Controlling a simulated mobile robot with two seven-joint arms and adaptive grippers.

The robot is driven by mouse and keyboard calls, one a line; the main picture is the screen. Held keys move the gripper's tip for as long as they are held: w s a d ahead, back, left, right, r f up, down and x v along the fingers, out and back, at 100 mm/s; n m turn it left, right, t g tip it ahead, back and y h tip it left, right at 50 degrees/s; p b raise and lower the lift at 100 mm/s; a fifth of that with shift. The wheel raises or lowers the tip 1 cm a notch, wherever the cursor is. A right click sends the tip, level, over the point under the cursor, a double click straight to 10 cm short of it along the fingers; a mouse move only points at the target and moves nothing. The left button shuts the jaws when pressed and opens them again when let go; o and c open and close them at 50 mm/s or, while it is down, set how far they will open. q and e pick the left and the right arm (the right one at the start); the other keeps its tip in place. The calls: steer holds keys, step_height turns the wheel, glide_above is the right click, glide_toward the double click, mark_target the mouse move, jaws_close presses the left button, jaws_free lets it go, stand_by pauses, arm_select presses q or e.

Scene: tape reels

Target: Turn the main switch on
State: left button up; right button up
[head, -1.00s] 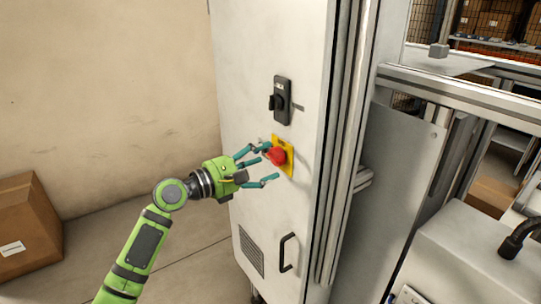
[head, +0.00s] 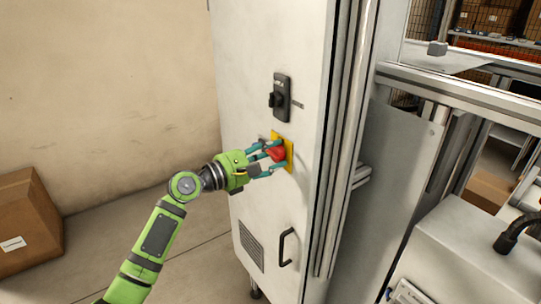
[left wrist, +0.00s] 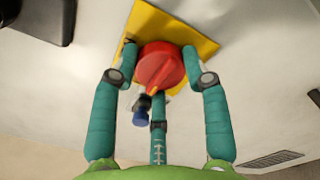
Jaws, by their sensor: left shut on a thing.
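The main switch is a red round knob (head: 277,152) on a yellow plate (head: 289,153), set on the front of a pale cabinet. In the left wrist view the knob (left wrist: 160,67) fills the middle of the yellow plate (left wrist: 190,25) and bears a yellow pointer line slanting down to the left. My left gripper (head: 273,156) has its teal fingers around the knob. In the left wrist view one finger is on each side of it and a third is below. The fingers hide part of the knob's rim. My right gripper is not in view.
A black handle or latch (head: 281,97) sits on the cabinet (head: 262,45) above the knob, and a black pull handle (head: 287,249) is below. A cardboard box (head: 25,220) stands at the left. Metal framing (head: 465,95) is at the right.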

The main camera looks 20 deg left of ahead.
arm_select(q)
steer(key=shift+m, duration=0.3)
steer(key=m+b, duration=0.2)
steer(key=m, duration=0.1)
steer(key=shift+m, duration=0.4)
steer(key=m+b, duration=0.2)
steer(key=m, duration=0.2)
steer(key=shift+f+m+b, duration=0.1)
steer(key=shift+m+b, duration=0.3)
steer(key=m+b, duration=0.3)
steer(key=m, duration=0.2)
steer(key=shift+m+b, duration=1.2)
steer(key=shift+m, duration=0.8)
steer(key=o, duration=1.2)
steer(key=shift+d, duration=0.1)
steer(key=shift+c, duration=0.2)
